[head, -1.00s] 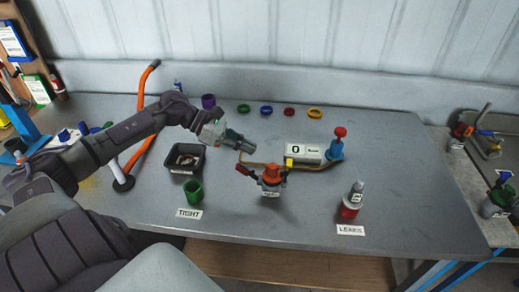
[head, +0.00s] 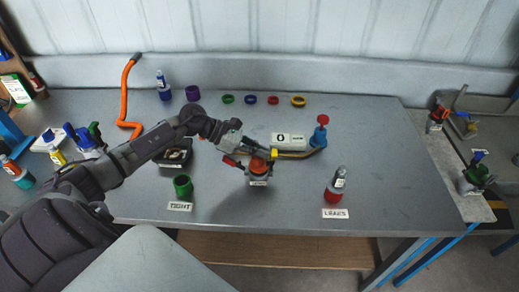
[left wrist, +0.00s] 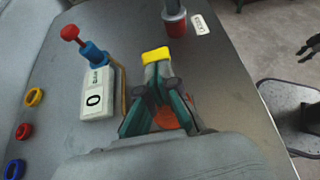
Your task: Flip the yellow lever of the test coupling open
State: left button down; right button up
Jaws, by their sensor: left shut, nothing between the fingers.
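The orange coupling top (left wrist: 167,118) shows between the finger links; the fingers hide much of the coupling. My right gripper is not seen.
The white box (head: 288,140) reading 0 and a blue pump with a red knob (head: 321,133) stand behind the coupling. A green cup (head: 183,186) is at front left, a red-based grey fitting (head: 335,187) at right.

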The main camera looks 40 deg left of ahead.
aim_at(272, 152)
pick_arm(q)
jog(key=shift+w+d+r+g+y+p, duration=0.35)
jog(key=shift+d+y+p, duration=0.15)
jog(key=shift+y, duration=0.1)
jog(key=shift+w+d+r+g+y+p, duration=0.25)
jog(key=shift+w+d+g+y+p, duration=0.1)
jog(key=shift+d+y+p, duration=0.2)
jog(key=shift+w+d+y, duration=0.15)
jog(key=shift+d+y, duration=0.1)
jog(key=shift+y, duration=0.1)
jog(key=shift+w+d+f+g+y+b, duration=0.25)
jog(key=shift+w+d+f+g+y, duration=0.15)
jog(key=shift+d+g+y, duration=0.25)
jog(key=shift+w+d+f+g+y+b, duration=0.3)
jog(key=shift+w+d+g+y, duration=0.15)
jog(key=shift+d+y, duration=0.4)
jog(key=shift+w+d+f+g+y+b, duration=0.25)
jog(key=shift+w+d+f+g+y, duration=0.2)
jog(key=shift+d+y, duration=0.3)
jog(key=shift+r, duration=0.1)
